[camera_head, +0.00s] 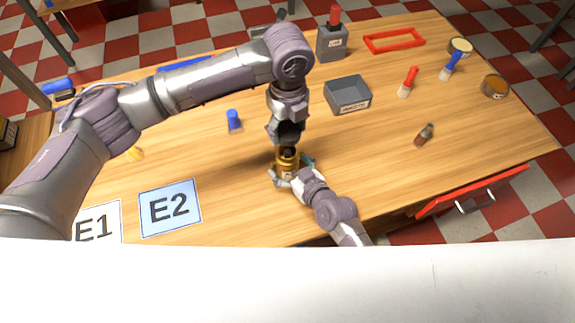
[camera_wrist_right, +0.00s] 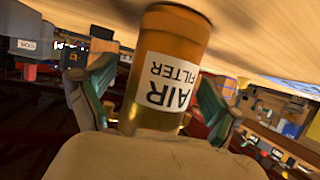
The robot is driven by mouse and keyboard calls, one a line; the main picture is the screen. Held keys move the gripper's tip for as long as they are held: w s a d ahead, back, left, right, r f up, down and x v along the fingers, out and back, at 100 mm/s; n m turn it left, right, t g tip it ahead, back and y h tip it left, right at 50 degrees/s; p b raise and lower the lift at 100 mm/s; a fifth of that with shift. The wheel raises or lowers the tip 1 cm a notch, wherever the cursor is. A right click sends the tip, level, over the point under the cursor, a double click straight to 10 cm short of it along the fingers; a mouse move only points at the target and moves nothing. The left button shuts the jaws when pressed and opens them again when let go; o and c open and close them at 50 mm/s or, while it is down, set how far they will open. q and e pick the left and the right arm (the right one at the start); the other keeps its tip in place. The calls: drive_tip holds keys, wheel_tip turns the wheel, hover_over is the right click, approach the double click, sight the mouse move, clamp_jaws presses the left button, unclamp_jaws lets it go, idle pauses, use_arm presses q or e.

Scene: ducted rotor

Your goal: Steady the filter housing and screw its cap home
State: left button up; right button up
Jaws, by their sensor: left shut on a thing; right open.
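The filter housing (camera_head: 287,165) is an amber cylinder standing on the wooden table near its front middle. In the right wrist view the housing (camera_wrist_right: 172,70) shows large and upside down, with a white AIR FILTER label. My left gripper (camera_head: 287,150) points straight down over the housing and is shut at its top, on what looks like the cap; the fingers hide most of it. I cannot tell how the cap sits on the housing. My right gripper (camera_head: 290,178) is low at the housing's near side. Its open fingers (camera_wrist_right: 155,98) stand on either side of the housing.
Cards E1 (camera_head: 97,228) and E2 (camera_head: 170,208) lie at left. A blue piece (camera_head: 234,120), a grey bin (camera_head: 348,95) and a small brown bottle (camera_head: 424,134) stand around the work. A red frame (camera_head: 394,40) lies behind. The table right of my right gripper is clear.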

drive_tip(key=shift+w+a+f, duration=0.1)
drive_tip(key=shift+w+a, duration=0.1)
drive_tip(key=shift+w, duration=0.05)
drive_tip(key=shift+c, duration=0.3)
clamp_jaws()
use_arm(q)
hover_over(288, 152)
drive_tip(key=shift+f, duration=2.5)
drive_tip(key=shift+f, duration=0.9)
drive_tip(key=shift+f, duration=0.55)
